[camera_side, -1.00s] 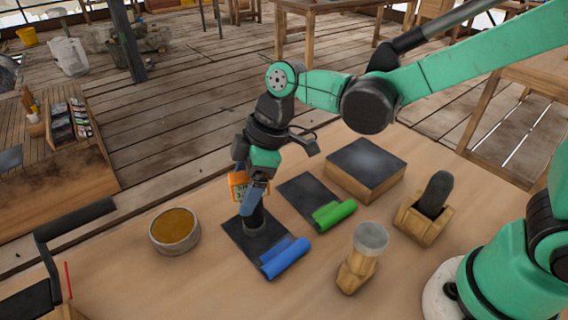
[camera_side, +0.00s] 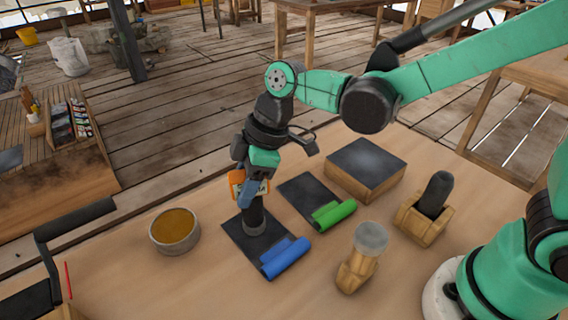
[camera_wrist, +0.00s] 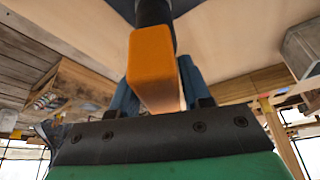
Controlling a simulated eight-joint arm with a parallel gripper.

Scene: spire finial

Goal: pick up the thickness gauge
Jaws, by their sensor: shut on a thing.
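The thickness gauge, an orange body with a black shaft, shows in the side view (camera_side: 237,184) and in the wrist view (camera_wrist: 153,58). It stands about upright, its grey-ringed foot on or just above a black mat (camera_side: 238,236) with a blue rolled end; I cannot tell if they touch. My gripper (camera_side: 247,194) is shut on the gauge from above. In the wrist view its blue fingers (camera_wrist: 158,88) lie on both sides of the orange body. The near finger hides part of the gauge in the side view.
A round tin (camera_side: 174,231) stands to the left. A mat with a green roll (camera_side: 334,213) and a dark-topped wooden block (camera_side: 366,168) lie to the right. A wooden holder with a black object (camera_side: 424,219) and a wooden stand with a grey disc (camera_side: 359,270) are nearer my base.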

